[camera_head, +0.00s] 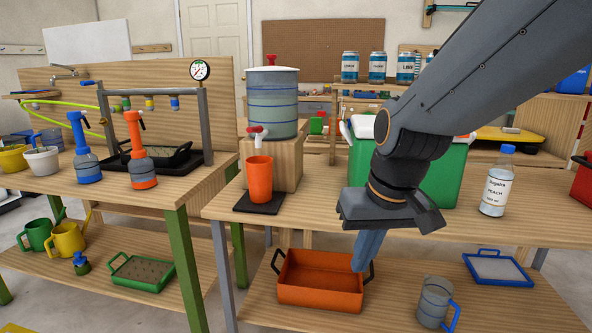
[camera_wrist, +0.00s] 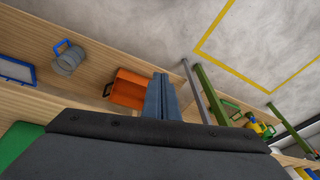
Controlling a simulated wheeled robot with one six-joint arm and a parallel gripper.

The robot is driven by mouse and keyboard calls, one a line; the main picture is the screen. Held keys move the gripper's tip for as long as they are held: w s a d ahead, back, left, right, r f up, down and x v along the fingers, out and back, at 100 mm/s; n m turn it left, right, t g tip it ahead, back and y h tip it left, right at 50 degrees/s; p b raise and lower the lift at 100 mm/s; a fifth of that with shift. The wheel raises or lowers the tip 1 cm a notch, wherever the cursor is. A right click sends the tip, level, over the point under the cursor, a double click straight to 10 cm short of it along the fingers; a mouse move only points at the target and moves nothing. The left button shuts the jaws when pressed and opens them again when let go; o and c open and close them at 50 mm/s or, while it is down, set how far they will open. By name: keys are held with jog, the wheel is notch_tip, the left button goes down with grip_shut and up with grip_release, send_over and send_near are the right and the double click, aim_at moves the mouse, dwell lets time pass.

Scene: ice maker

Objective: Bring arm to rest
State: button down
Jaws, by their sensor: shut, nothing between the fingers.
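My gripper (camera_head: 366,255) hangs from the dark arm at the right of the centre in the head view, in front of the right bench. Its blue fingers are together and empty. In the wrist view the shut fingers (camera_wrist: 162,97) stick out past the dark gripper body. In the head view the fingertips overlap the right side of the orange tray (camera_head: 318,296) on the lower shelf; whether they touch it cannot be told. My arm reaches in from the upper right and hides part of the green cooler box (camera_head: 452,172).
An orange cup (camera_head: 259,180) stands on a black mat under the tap of a drum. A labelled bottle (camera_head: 497,183) stands at the right. A grey jug (camera_head: 435,303) and a blue-rimmed tray (camera_head: 497,268) are on the lower shelf. Spray bottles stand on the left bench (camera_head: 190,205).

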jog(key=s+a+f+n+g, duration=0.1)
jog(key=s+f+g, duration=0.25)
jog(key=s, duration=0.75)
jog(key=d+r+m+h+p, duration=0.1)
jog(key=d+r+p, duration=0.7)
jog(key=p, duration=0.8)
jog(key=shift+d+r+m+t+p, duration=0.3)
jog(key=shift+m+t+p, duration=0.15)
jog(key=shift+m, duration=0.45)
